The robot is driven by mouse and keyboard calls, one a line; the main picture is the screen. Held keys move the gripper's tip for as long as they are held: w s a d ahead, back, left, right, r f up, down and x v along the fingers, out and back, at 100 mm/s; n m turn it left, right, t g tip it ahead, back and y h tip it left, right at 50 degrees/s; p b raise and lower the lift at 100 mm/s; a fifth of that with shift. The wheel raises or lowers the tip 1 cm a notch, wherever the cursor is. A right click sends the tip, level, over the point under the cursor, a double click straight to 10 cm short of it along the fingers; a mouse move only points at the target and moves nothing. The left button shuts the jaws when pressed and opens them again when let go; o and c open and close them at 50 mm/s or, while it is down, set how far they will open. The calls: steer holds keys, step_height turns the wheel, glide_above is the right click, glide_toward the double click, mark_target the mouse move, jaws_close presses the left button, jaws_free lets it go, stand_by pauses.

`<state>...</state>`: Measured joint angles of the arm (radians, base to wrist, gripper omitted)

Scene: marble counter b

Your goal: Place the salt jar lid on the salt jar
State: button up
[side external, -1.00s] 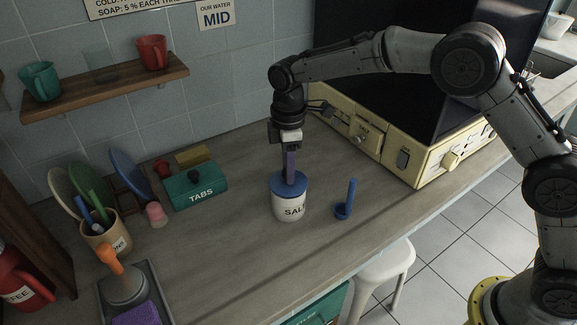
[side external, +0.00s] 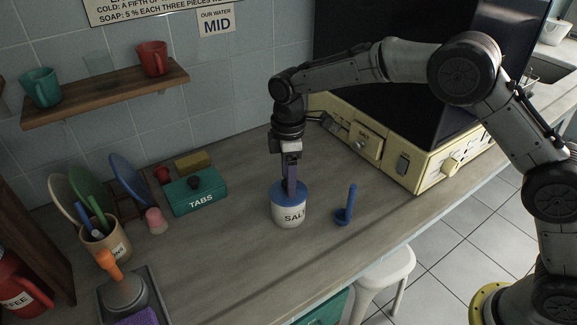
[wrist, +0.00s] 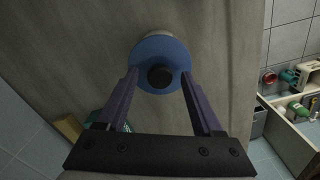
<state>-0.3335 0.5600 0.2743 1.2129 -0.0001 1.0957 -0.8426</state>
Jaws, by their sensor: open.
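The salt jar (side external: 289,216) is a white pot labelled SALT, upright on the counter. The blue salt jar lid (side external: 277,191) sits on its top and looks level. In the wrist view, the lid (wrist: 160,53) is a blue disc with a dark round knob, and a pale bit of the jar (wrist: 154,33) shows beyond its far edge. My gripper (side external: 290,191) is directly above the jar, pointing down. In the wrist view, my gripper (wrist: 160,75) is open, with its purple fingers apart on either side of the knob. The seam between lid and jar is not clear.
A blue scoop-like item (side external: 344,214) stands right of the jar. The teal TABS box (side external: 185,203) and a pink-topped item (side external: 156,220) are at left, beside the utensil pot (side external: 104,246). A cream appliance (side external: 420,170) stands behind right. The counter in front of the jar is clear.

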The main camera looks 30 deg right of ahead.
step_height(320, 180, up, 13)
stand_by(0.4)
steer(key=s+d+r+m+t, duration=0.3)
steer(key=s+d+r+m, duration=0.4)
steer(key=s+d, duration=0.6)
steer(key=s+d+f+m+t, duration=0.1)
steer(key=s+d+f+m, duration=0.1)
steer(key=s, duration=0.8)
steer(key=s+d+f+m+t, duration=0.1)
steer(key=s+f+m, duration=0.3)
steer(key=s, duration=0.6)
steer(key=shift+d+t, duration=0.3)
steer(key=shift+d, duration=0.3)
steer(key=shift+s, duration=0.1)
